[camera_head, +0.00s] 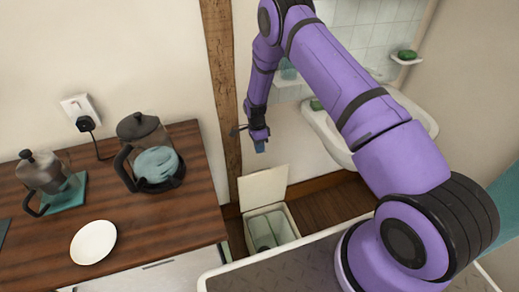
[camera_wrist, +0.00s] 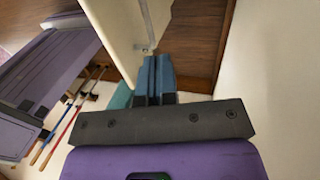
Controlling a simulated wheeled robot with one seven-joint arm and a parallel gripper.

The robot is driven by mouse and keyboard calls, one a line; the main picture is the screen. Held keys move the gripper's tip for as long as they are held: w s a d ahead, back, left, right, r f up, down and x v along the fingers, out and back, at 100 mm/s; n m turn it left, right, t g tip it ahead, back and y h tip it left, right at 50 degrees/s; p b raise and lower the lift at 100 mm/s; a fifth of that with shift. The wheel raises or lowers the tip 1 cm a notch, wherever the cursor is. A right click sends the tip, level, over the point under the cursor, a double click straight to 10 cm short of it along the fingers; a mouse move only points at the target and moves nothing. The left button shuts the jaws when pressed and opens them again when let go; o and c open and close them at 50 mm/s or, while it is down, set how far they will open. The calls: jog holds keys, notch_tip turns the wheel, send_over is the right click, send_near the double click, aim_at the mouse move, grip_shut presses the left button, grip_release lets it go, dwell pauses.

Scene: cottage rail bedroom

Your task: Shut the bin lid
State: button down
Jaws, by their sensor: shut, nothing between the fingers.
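The bin (camera_head: 270,229) stands on the floor to the right of the wooden cabinet, below my gripper. Its pale lid (camera_head: 263,188) is up, standing at the back of the bin, and the inside shows. A dark item lies inside the bin. My gripper (camera_head: 260,146) is shut and empty, pointing down above the lid, apart from it in the head view. In the wrist view my gripper's blue fingers (camera_wrist: 155,78) are together, beside a large pale surface; I cannot tell whether they touch it.
A wooden post (camera_head: 222,75) stands behind the bin. A white basin (camera_head: 328,130) is on the wall at right.

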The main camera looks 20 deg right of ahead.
jog(key=x, duration=0.7)
jog(key=shift+s+f, duration=0.2)
jog(key=shift+f, duration=0.2)
jog(key=shift+s, duration=0.1)
